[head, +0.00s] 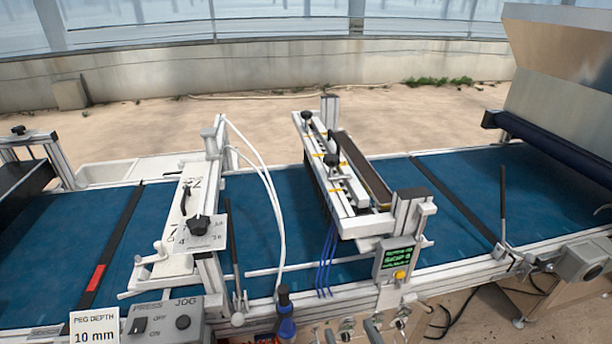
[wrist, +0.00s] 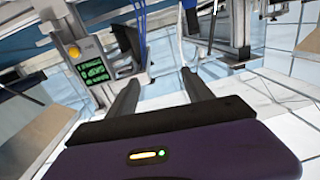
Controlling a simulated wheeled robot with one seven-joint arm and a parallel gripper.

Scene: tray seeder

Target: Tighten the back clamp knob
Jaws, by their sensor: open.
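Two black knobs stand on the white bar of the seeding head in the head view. The far one (head: 306,116), at the back end of the bar, looks like the back clamp knob; the nearer one (head: 331,160) stands toward the middle. How tight either is does not show. My gripper (wrist: 158,80) is open in the wrist view, with nothing between its two dark fingers. It points at the machine's near side, by the green-text display (wrist: 92,72). I cannot make out the gripper in the head view, and neither knob is clear in the wrist view.
The seeding head spans the blue belt (head: 470,192), with a display box (head: 396,258) at its near end. A peg unit with a black knob (head: 199,224) stands to its left. A metal hopper (head: 565,75) rises at the right. White hoses (head: 268,175) arch between the units.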

